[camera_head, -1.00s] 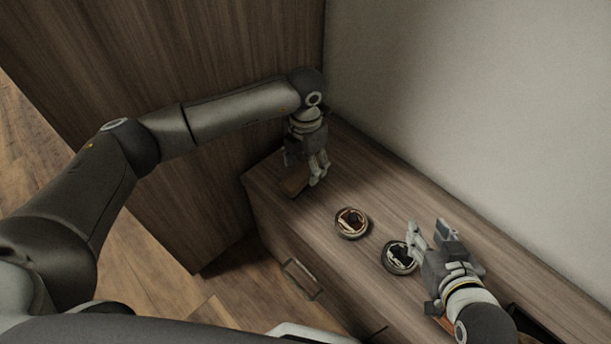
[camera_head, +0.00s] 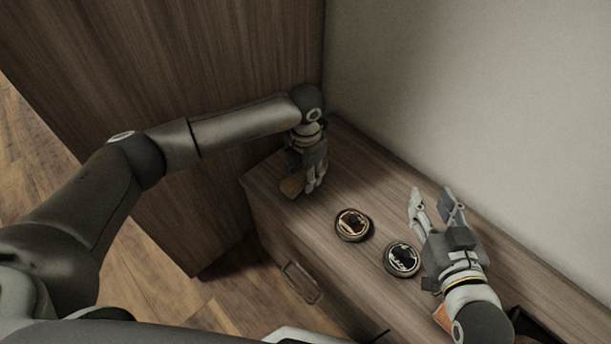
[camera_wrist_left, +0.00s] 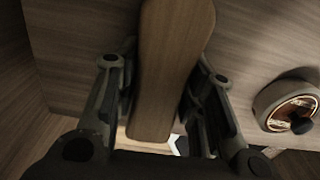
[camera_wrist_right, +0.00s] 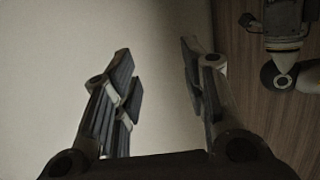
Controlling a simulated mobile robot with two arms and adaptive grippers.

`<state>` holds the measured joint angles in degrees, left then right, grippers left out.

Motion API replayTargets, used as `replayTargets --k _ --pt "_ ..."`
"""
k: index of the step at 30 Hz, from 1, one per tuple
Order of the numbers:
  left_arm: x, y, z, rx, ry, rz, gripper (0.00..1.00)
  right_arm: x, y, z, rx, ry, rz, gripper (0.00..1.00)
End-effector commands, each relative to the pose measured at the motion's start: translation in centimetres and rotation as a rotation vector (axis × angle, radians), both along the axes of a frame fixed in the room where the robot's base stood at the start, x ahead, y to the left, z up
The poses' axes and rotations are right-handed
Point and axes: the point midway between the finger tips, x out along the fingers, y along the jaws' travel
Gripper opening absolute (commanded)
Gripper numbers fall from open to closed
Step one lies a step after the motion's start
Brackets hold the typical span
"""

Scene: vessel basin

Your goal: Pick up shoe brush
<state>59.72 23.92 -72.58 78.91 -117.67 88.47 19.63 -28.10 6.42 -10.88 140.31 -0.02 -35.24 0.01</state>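A brown wooden piece, seemingly the shoe brush (camera_head: 293,185), lies at the left end of the wooden cabinet top. In the left wrist view the brush (camera_wrist_left: 168,60) shows as a long, rounded wooden body running up the picture. My left gripper (camera_head: 315,188) is low over the cabinet top, its fingers (camera_wrist_left: 160,92) on either side of the brush and close to its edges. I cannot tell whether both fingers touch it. My right gripper (camera_head: 432,190) is open and empty above the cabinet top, beside the wall; its parted fingers show in the right wrist view (camera_wrist_right: 160,75).
Two round tins (camera_head: 352,225) (camera_head: 402,259) lie on the cabinet top between the grippers. An orange-brown object (camera_head: 441,317) is partly hidden by my right arm. A dark tray or box (camera_head: 530,325) is at lower right. A tall wooden panel (camera_head: 220,60) and pale wall (camera_head: 470,90) bound the space.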

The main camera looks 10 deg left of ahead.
Motion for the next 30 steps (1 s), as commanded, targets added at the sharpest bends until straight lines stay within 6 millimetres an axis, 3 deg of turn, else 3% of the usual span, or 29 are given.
replayTargets --k 5,14,20,30 --pt "0.0 0.0 0.0 0.001 -0.001 0.000 0.11 0.0 0.0 0.0 0.000 0.000 0.000 0.40" --pt "0.1 0.0 0.5 0.000 -0.001 0.000 0.11 0.0 0.0 -0.1 -0.002 0.010 -0.001 0.40" --pt "0.1 0.0 2.7 -0.001 -0.004 0.000 0.11 -1.3 -0.7 -2.5 -0.036 0.151 -0.009 0.40" --pt "0.1 0.0 7.9 0.001 -0.003 0.001 0.11 -5.2 -2.4 -7.1 -0.106 0.453 -0.031 0.40"
